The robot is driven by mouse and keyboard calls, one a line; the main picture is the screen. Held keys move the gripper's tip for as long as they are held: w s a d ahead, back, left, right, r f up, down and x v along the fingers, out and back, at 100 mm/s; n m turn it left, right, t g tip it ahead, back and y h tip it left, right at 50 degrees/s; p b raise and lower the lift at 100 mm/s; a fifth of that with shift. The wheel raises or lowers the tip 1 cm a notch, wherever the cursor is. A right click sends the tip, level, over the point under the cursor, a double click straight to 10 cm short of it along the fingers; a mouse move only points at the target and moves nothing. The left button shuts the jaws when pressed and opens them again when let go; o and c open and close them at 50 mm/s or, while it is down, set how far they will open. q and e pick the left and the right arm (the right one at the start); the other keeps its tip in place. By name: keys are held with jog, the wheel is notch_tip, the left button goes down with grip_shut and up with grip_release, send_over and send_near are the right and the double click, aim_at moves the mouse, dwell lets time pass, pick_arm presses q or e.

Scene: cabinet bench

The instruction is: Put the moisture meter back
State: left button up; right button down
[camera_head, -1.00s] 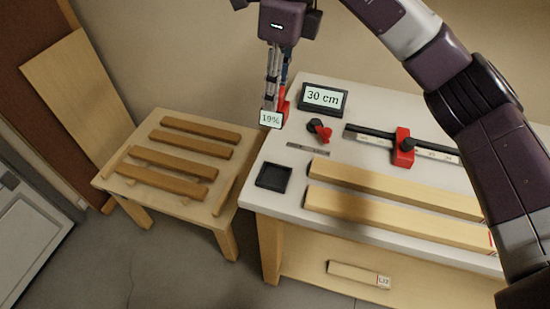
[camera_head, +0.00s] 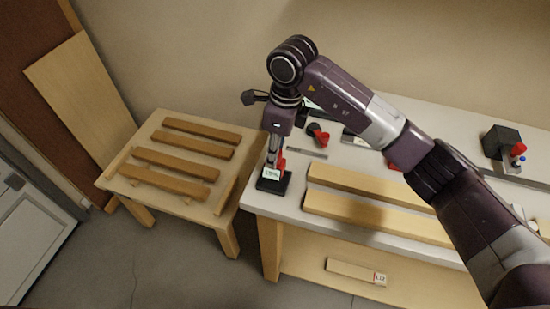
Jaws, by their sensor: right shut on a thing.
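The moisture meter (camera_head: 271,174) is a small red device with a pale display, upright at the left end of the bench top. My right gripper (camera_head: 274,158) is shut on it from above. The meter's lower end is at the square black holder (camera_head: 274,187), over or in it; I cannot tell whether it touches the bottom. My left gripper is not in view.
Two light wooden boards (camera_head: 372,191) lie right of the holder, with a steel rule (camera_head: 308,153) and a red-and-black tool (camera_head: 318,134) behind. A lower table (camera_head: 150,190) with several brown slats stands left. A black block (camera_head: 502,142) stands far right. My arm covers part of the bench.

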notch_tip(320, 180, down, 3)
jog(key=shift+r+p, duration=0.15)
jog(key=shift+p, duration=0.25)
jog(key=shift+f, duration=0.6)
jog(key=c, duration=1.5)
grip_release()
jog(key=shift+r, duration=0.1)
jog(key=shift+c, duration=0.2)
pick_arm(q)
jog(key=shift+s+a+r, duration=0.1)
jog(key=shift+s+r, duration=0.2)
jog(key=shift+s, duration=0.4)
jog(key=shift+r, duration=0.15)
pick_arm(e)
jog(key=shift+r, duration=0.1)
